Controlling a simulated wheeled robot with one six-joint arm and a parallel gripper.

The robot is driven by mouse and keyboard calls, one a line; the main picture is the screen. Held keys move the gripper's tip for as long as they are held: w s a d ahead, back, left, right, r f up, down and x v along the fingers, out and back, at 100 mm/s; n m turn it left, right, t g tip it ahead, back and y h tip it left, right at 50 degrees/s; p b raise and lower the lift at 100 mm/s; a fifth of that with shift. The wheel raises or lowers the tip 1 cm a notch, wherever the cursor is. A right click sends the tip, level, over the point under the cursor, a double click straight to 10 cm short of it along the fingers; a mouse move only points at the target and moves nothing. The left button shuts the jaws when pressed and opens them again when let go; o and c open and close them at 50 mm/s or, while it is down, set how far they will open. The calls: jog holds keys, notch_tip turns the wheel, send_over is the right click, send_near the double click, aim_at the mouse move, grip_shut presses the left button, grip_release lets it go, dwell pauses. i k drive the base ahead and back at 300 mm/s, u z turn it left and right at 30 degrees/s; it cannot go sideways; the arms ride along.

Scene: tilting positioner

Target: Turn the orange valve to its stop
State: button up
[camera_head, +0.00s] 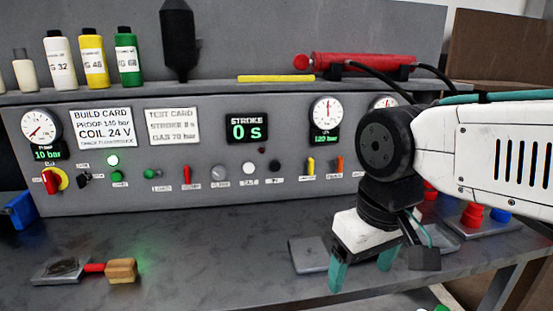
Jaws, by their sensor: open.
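The orange valve (340,163) is a small upright orange handle on the right part of the grey panel. It sits just left of my arm, with a label below it that is too small to read. My gripper (360,278) hangs below and in front of the valve, over the bench's front part. Its teal fingers point down, spread apart with nothing between them. The gripper is apart from the valve.
A yellow handle (311,165) stands close left of the orange valve. A grey plate (308,254) lies on the bench beside my gripper. Red knobs (472,213) stand at right. My arm hides part of the panel's right end.

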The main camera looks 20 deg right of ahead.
aim_at(340, 161)
jog(key=z, duration=0.65)
jog(key=k, duration=0.5)
jog(key=z, duration=1.1)
jog(key=i, duration=0.65)
jog(key=u, duration=1.25)
